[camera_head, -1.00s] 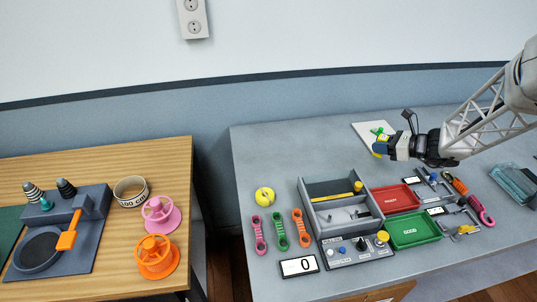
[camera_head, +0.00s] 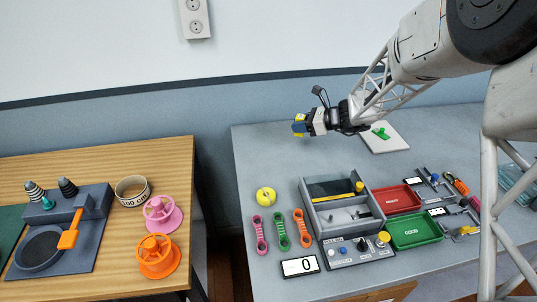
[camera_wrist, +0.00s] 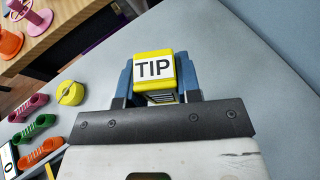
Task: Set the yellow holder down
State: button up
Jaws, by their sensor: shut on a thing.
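In the head view only a small yellow part of the holder (camera_head: 299,117) shows at the fingers. The gripper is in the air above the back left part of the grey table (camera_head: 262,150). The holder is apart from the tabletop, as far as I can tell.
A round yellow object (camera_head: 265,196) sits at the table's left, with pink, green and orange straps (camera_head: 281,231) in front. A grey divided box (camera_head: 340,205), red tray (camera_head: 396,199) and green tray (camera_head: 413,231) stand further right. The back left tabletop is clear.

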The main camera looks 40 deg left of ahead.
jog(key=s+a+n+g, duration=0.1)
jog(key=s+a, duration=0.4)
jog(key=a, duration=0.4)
jog(key=shift+r+g, duration=0.3)
jog(key=shift+g, duration=0.1)
jog(key=shift+s+f, duration=0.1)
jog(key=shift+f, duration=3)
jog(key=shift+f, duration=1.9)
jog(key=shift+f, duration=0.15)
jog(key=o, duration=1)
